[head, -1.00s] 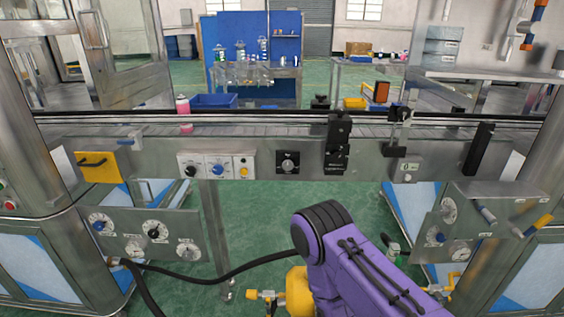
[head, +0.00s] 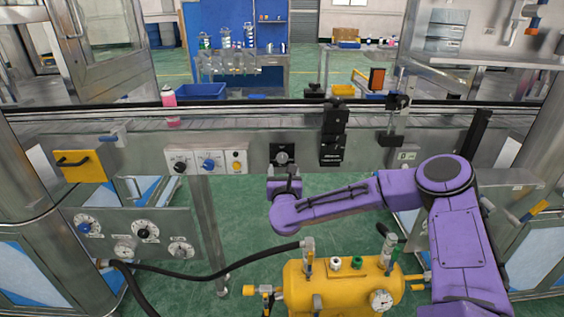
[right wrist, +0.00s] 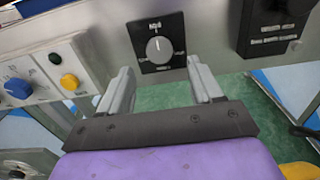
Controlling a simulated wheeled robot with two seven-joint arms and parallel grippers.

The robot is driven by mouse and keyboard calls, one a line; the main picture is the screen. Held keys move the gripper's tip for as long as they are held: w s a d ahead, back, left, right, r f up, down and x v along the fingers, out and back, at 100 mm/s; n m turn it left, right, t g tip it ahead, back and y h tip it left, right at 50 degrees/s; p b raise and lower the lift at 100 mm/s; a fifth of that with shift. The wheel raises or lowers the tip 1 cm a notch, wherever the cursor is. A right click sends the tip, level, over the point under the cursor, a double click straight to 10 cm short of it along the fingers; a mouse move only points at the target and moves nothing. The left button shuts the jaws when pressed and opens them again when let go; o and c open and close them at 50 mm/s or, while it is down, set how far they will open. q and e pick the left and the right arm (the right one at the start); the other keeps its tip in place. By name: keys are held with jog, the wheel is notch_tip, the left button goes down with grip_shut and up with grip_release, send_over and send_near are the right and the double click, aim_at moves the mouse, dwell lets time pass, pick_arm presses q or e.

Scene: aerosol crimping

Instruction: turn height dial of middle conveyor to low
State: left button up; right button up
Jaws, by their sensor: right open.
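The height dial (head: 282,155) is a round knob on a square black plate on the front rail of the middle conveyor (head: 340,125). In the right wrist view the dial (right wrist: 158,49) is grey with a white pointer line that stands about upright; the plate's lettering is too small to read. My right gripper (head: 284,176) is just below the dial in the head view. In the right wrist view its two fingers (right wrist: 159,70) are spread, empty and apart from the dial, which lies ahead between their tips. My left gripper is not in view.
Left of the dial is a white panel with black, blue and yellow knobs (head: 208,161). Right of it is a black block (head: 333,135) on the rail. A yellow tank (head: 345,283) stands below my right arm. A pink can (head: 170,100) is on the conveyor.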

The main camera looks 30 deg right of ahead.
aim_at(282, 160)
jog(key=x, duration=0.6)
jog(key=shift+f, duration=0.1)
jog(key=c, duration=1.1)
jog(key=shift+o, duration=0.2)
jog(key=shift+n, duration=0.3)
